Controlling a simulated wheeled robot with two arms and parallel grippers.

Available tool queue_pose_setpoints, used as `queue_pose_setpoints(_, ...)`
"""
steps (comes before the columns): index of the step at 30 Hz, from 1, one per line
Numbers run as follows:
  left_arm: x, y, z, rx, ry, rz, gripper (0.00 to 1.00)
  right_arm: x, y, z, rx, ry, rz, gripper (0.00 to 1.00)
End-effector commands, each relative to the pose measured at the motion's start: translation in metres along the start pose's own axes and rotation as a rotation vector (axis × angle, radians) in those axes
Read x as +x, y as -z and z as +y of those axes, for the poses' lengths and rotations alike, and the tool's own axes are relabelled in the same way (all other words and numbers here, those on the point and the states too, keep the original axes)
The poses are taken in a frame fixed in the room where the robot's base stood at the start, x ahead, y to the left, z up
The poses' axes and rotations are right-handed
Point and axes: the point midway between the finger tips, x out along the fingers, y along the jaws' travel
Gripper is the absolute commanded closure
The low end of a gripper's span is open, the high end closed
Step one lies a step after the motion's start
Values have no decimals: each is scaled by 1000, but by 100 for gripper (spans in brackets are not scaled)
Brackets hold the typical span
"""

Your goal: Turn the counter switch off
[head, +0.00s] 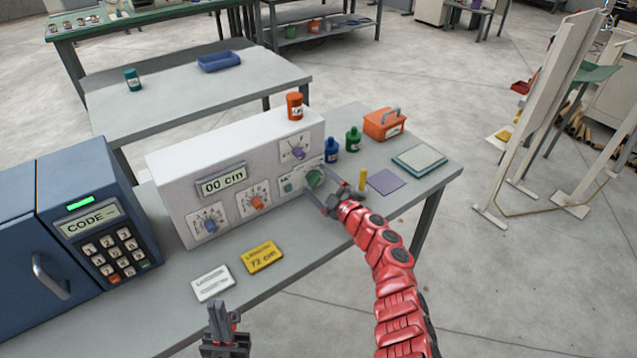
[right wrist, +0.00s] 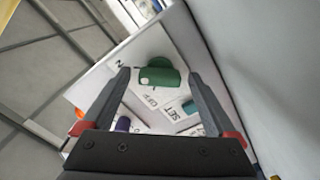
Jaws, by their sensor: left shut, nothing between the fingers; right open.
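The white winder box (head: 180,172) stands on the grey table with a "00 cm" display (head: 222,182) and several dials. A green knob (head: 315,178) sits low at the right end of its front. In the right wrist view the green knob (right wrist: 158,77) has an "OFF" label (right wrist: 148,100) beside it and a label ending in "N" at its other side. My right gripper (head: 327,190) is open, its fingers on either side of the knob; contact cannot be told. My left gripper (head: 222,312) is shut and empty at the table's front edge.
A blue keypad cabinet (head: 90,200) stands left. White and yellow cards (head: 262,257) lie before the box. Blue and green bottles (head: 353,139), a yellow peg (head: 362,179), a purple pad (head: 386,181) and an orange toolbox (head: 384,124) are right of it.

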Motion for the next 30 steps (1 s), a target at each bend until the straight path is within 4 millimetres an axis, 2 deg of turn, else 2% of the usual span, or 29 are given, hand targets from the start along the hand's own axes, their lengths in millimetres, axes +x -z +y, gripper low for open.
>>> queue_pose_setpoints(1,0,0,0,0,0,0,100,0,0,0,0,0,0,11)
queue_pose_setpoints(2,0,0,0,0,0,0,100,0,0,0,0,0,0,17)
queue_pose_setpoints(12,0,0,0,0,0,0,100,0,0,0,0,-1,0,78)
queue_pose_setpoints(15,0,0,0,0,0,0,100,0,0,0,0,-1,0,93)
queue_pose_setpoints(23,-3,0,0,0,0,0,100,0,0,0,-30,0,1,93)
queue_pose_setpoints(30,-12,-2,1,0,0,0,100,0,-2,-2,-154,-1,-1,93)
